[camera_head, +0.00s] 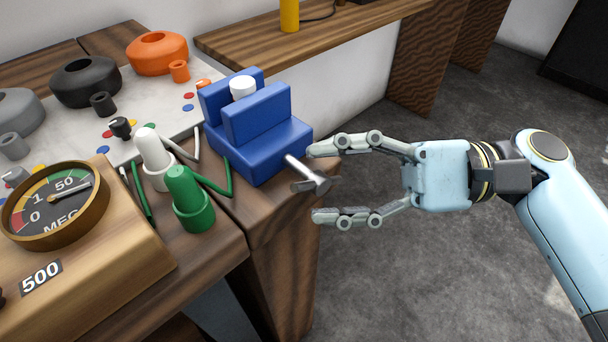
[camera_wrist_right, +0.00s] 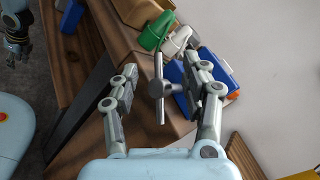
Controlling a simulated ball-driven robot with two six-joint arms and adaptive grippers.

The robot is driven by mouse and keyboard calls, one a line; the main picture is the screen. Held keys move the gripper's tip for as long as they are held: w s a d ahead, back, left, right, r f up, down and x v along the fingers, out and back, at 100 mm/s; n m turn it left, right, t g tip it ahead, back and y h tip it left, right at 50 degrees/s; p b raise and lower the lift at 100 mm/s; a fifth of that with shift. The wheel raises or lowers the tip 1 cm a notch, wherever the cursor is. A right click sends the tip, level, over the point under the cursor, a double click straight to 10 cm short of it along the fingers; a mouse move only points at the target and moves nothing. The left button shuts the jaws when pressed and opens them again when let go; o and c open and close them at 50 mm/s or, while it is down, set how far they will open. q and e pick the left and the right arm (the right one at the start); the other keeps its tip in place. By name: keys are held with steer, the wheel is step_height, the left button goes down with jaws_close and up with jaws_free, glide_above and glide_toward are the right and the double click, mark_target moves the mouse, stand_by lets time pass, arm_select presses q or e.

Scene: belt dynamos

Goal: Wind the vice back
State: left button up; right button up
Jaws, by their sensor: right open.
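The blue vice (camera_head: 265,140) sits at the right edge of the wooden bench, with a white cylinder (camera_head: 243,87) between its jaws. Its grey screw and crossbar handle (camera_head: 312,180) stick out past the edge towards my right gripper. My right gripper (camera_head: 318,182) is open, one finger on each side of the handle, and seems not to touch it. In the right wrist view the crossbar (camera_wrist_right: 159,88) stands between the spread fingers, with part of the blue vice behind.
A green terminal (camera_head: 190,200) and a white one (camera_head: 152,160) with leads stand left of the vice. A dial meter (camera_head: 55,205) sits on a wooden box. Several ring-shaped parts lie on a pale board behind. Right of the bench edge is open floor.

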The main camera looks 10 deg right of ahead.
mark_target(309, 188)
steer(key=shift+a, duration=1.2)
arm_select(q)
steer(key=shift+w+r, duration=0.1)
steer(key=shift+w, duration=0.5)
arm_select(e)
steer(key=shift+a, duration=0.4)
steer(key=shift+c, duration=0.4)
jaws_close()
arm_select(q)
steer(key=shift+s, duration=0.15)
arm_select(e)
steer(key=n+h+p, duration=0.1)
steer(key=p, duration=0.2)
steer(key=shift+s+a+h+p, duration=0.1)
steer(key=shift+h+p, duration=0.2)
steer(key=shift+p, duration=0.05)
steer(key=shift+f, duration=0.1)
arm_select(q)
steer(key=r, duration=0.4)
steer(key=shift+w, duration=0.35)
arm_select(e)
steer(key=shift+f+n+h, duration=0.3)
